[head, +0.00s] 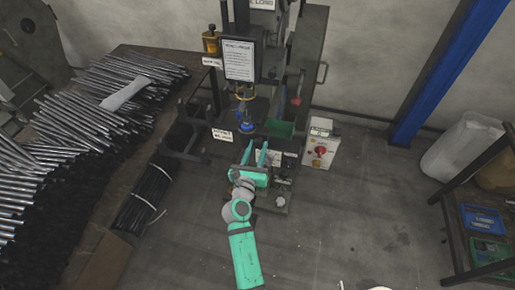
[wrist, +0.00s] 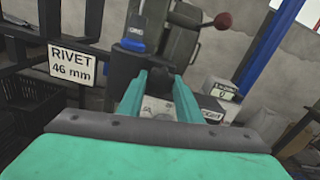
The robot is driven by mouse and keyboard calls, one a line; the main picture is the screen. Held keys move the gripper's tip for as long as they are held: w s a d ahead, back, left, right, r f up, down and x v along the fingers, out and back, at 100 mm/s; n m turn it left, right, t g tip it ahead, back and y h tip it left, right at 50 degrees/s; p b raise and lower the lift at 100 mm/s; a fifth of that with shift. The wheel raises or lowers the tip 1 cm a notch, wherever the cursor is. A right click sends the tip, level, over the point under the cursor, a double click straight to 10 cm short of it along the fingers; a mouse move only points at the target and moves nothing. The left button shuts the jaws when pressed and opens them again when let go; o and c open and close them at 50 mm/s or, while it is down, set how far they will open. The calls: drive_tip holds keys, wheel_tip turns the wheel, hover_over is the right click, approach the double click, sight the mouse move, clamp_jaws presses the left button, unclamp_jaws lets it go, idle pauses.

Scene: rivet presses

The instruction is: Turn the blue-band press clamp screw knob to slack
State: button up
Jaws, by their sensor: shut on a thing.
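The blue-band press (head: 271,85) stands ahead of me, a dark machine with a blue band (head: 247,127) low on its ram. The band also shows in the wrist view (wrist: 135,35). My gripper (head: 256,151) reaches to the front of the press, just below the band. Its two teal fingers stand apart, one on each side, and are shut on the clamp screw knob, which they mostly hide. In the wrist view my gripper (wrist: 160,78) points at the press front. I cannot tell the knob's turn angle.
A "RIVET 46 mm" sign (wrist: 76,63) stands left of the press. A bench of metal rods (head: 120,85) is at the left. A pale control box with a red switch (head: 320,150) stands to the right. A red ball handle (wrist: 222,20) juts from the press.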

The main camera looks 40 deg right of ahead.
drive_tip(key=shift+f, duration=0.15)
drive_tip(key=o, duration=1)
drive_tip(key=shift+o, duration=0.2)
drive_tip(key=v, duration=1.1)
